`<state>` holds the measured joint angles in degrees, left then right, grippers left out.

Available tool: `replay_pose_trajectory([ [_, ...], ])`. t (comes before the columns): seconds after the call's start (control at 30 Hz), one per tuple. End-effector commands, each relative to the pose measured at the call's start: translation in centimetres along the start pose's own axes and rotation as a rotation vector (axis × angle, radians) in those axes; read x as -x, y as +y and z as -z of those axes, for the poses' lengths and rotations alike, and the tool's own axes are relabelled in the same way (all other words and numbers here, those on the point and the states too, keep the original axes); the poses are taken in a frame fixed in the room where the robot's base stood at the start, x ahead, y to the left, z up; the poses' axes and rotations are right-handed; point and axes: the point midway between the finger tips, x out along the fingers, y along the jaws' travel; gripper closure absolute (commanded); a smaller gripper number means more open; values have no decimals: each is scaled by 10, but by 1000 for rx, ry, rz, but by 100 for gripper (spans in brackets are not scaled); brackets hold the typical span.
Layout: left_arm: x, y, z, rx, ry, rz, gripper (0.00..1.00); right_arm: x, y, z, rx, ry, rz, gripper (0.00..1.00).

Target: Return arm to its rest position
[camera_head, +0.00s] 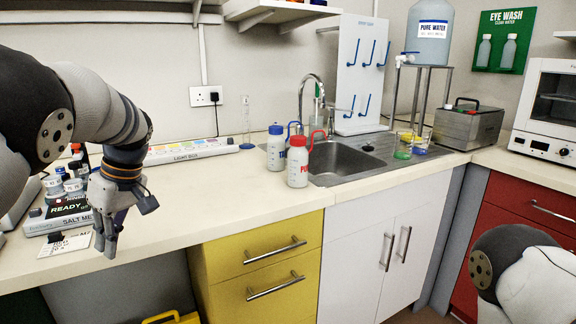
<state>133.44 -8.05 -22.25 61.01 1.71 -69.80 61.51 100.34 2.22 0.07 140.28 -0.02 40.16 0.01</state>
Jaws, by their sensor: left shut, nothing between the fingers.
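My left arm comes in from the left, and my left gripper (108,238) points down over the front left edge of the bench. Its fingers are together with nothing seen between them.
A blue-capped bottle (276,150) and a red-capped bottle (298,165) stand left of the sink (345,162). A light box (190,152) lies at the back, near a glass cylinder (246,125). The bench top (220,195) between gripper and bottles is clear.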

Motion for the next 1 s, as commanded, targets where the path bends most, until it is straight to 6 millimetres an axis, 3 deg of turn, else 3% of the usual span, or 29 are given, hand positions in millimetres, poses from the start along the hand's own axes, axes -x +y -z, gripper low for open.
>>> replay_pose_trajectory([
  [0.03,-39,-2,-14,-74,-24,7,100,0,0,0,-1,0,-1,60],
  [0.2,-170,-28,-79,-368,-93,-21,100,1,1,-1,-2,-1,-1,60],
  [0.3,-233,-65,-130,-544,-135,-49,100,1,1,-1,-1,-1,-1,60],
  [0.43,-288,-132,-204,-770,-194,-104,100,1,1,-1,-1,0,-1,60],
  [0.5,-302,-174,-244,-889,-223,-141,100,1,1,-1,-1,0,-1,60],
  [0.6,-302,-227,-289,-1030,-254,-199,100,1,1,-1,-1,0,-1,60],
  [0.7,-292,-264,-317,-1128,-270,-247,100,1,1,-1,-1,0,-1,60],
  [0.83,-282,-282,-331,-1184,-273,-280,100,1,1,-1,-2,0,-1,60],
  [1.0,-281,-283,-331,-1190,-269,-285,100,1,1,-1,-2,0,-1,60],
])
